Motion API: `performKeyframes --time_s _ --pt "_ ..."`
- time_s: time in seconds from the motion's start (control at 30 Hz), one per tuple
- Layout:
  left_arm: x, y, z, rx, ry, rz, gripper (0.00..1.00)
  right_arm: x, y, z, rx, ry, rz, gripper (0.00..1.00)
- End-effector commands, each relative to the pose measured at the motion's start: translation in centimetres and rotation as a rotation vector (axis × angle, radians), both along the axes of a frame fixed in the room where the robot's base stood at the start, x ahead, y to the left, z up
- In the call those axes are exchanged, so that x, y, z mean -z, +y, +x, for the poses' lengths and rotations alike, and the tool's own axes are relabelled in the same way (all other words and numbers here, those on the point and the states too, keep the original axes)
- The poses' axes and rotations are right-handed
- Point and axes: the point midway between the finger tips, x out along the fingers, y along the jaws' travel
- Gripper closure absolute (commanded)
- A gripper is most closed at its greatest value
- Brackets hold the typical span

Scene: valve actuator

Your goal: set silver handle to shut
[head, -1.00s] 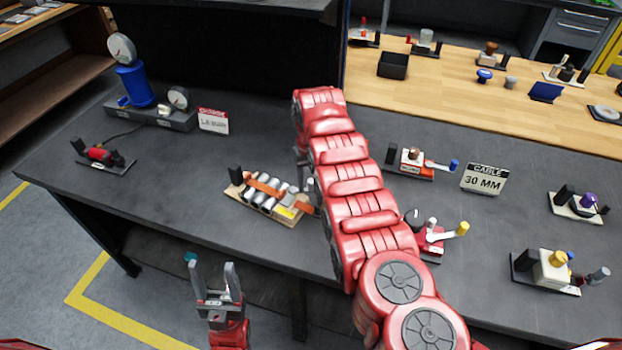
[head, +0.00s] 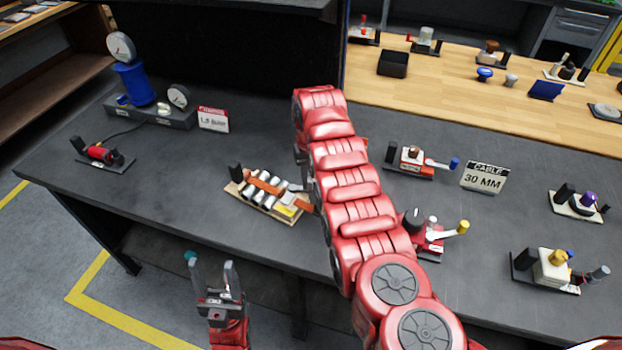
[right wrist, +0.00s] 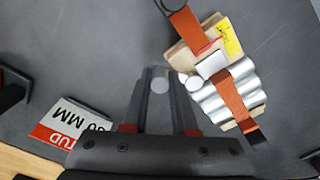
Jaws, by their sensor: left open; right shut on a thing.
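The block with several silver cylinders and orange strips (head: 268,191) lies on the dark bench left of my right arm. It also shows at the upper right of the right wrist view (right wrist: 224,92), with a yellow label. My left gripper (head: 212,266) is open and empty in front of the bench edge.
A blue cylinder with gauges (head: 133,84) and a red tool on a stand (head: 101,154) stand at the left. Red-based fixtures (head: 415,160) and a "30 MM" sign (head: 484,178) stand right of my arm. A sign (right wrist: 72,122) lies left of my right gripper.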

Motion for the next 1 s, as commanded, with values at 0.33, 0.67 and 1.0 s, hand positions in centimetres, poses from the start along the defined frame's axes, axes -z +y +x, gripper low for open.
performKeyframes --time_s 0.33,0.67,1.0 --pt "0.0 0.0 0.0 0.000 0.000 0.000 0.44 0.0 0.0 -0.1 0.010 0.002 0.000 0.65" --pt "0.0 0.0 0.0 0.000 0.000 0.000 0.44 0.0 0.0 -0.1 0.010 0.002 0.000 0.44" --pt "1.3 0.0 0.0 0.000 0.000 0.000 0.44 -2.9 0.0 0.0 0.010 -0.004 0.000 0.44"
